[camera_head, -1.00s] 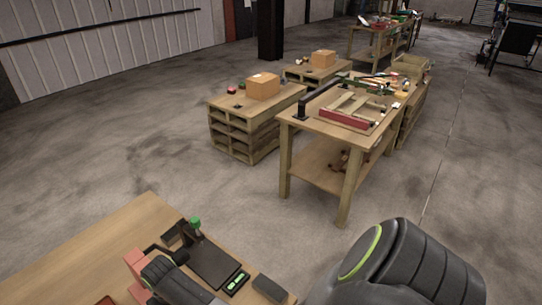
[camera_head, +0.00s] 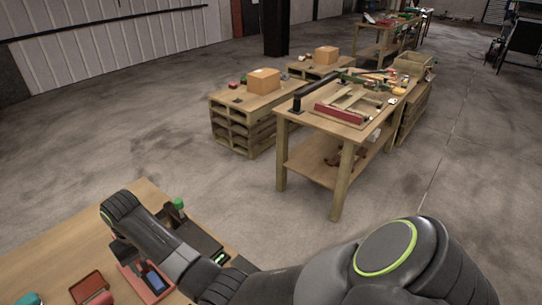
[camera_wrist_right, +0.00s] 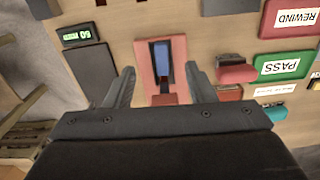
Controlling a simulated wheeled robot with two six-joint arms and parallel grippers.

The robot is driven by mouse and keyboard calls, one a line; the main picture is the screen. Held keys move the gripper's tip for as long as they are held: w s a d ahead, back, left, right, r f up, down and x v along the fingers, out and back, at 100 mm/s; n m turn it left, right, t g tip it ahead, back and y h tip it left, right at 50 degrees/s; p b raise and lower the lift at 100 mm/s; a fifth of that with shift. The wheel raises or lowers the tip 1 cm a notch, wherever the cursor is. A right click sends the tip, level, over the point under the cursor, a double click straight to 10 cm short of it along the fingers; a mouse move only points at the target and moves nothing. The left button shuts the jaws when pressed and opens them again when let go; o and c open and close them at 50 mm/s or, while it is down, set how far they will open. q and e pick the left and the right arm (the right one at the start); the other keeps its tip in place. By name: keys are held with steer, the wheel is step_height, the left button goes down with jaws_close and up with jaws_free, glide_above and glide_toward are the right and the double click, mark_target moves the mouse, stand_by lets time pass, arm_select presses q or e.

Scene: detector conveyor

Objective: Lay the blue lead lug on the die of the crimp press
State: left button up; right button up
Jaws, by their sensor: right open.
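The blue lead lug (camera_wrist_right: 164,70) lies in the dark slot of a pink-red holder (camera_wrist_right: 177,51) on the bench. The holder (camera_head: 133,284) and lug (camera_head: 154,282) also show in the head view, beside my arm. My right gripper (camera_wrist_right: 161,68) is open and empty, with a finger on either side of the holder in the picture; its height above the lug is unclear. In the head view its fingers are hard to make out behind my wrist. A dark device with a green-knobbed lever (camera_head: 178,205), seemingly the crimp press, stands behind my arm. Its die is hidden or unclear. My left gripper is out of view.
A small display (camera_wrist_right: 80,34) sits left of the holder. To the right are a red knob (camera_wrist_right: 237,74), a green PASS plate (camera_wrist_right: 283,68) and a red REWIND plate (camera_wrist_right: 292,17). A red tray (camera_head: 88,287) lies on the bench. A separate table (camera_head: 325,125) stands beyond open floor.

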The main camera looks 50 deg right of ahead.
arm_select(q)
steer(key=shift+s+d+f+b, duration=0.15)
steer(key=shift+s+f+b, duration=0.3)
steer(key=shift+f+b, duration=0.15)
arm_select(e)
steer(key=s+d+f+t, duration=0.1)
steer(key=s+d+f, duration=0.3)
steer(key=s, duration=0.4)
steer(key=s+d+f, duration=0.4)
steer(key=s+d, duration=0.2)
steer(key=s, duration=0.2)
steer(key=s+d+f+m+t, duration=0.1)
steer(key=s+d+f, duration=0.4)
steer(key=s, duration=0.3)
steer(key=shift+d+t+h, duration=0.3)
steer(key=shift+d+h, duration=0.1)
steer(key=shift+d, duration=0.15)
steer(key=shift+r, duration=0.1)
